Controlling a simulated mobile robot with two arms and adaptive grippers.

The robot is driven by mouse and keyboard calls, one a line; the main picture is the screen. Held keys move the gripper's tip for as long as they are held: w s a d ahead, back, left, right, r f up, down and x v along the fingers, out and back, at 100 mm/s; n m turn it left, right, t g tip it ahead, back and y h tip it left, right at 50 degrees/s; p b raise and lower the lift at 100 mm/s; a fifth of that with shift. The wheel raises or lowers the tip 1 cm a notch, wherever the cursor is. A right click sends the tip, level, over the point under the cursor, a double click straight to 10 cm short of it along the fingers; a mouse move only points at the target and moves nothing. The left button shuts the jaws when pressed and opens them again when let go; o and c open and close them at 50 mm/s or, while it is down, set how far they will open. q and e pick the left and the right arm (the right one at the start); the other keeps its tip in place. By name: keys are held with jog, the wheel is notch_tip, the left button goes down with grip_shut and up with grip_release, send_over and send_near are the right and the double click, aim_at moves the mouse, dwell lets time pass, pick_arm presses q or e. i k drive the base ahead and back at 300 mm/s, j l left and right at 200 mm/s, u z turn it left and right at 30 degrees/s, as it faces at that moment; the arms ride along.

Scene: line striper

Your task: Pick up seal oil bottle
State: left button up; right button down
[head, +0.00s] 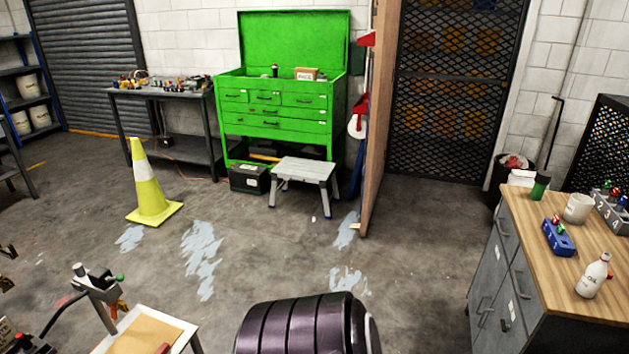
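A white bottle marked OIL (593,275), with a narrow neck and a small red part near its cap, stands upright on the wood-topped workbench (535,234) at the right. It is near the bench's front right part, and nothing is touching it that I can see. Neither of my grippers shows clearly in the head view.
On the bench are a blue block with colored fittings (558,237), a pale cup (578,208) and a grey block with fittings (610,209). A yellow cone (147,185), a step stool (306,173) and a green tool chest (274,122) stand beyond. Open floor lies left of the bench.

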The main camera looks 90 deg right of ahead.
aim_at(596, 273)
jog(key=j+z, duration=0.1)
jog(key=z, duration=4.35)
jog(key=u, duration=3.95)
jog(key=z, duration=3.5)
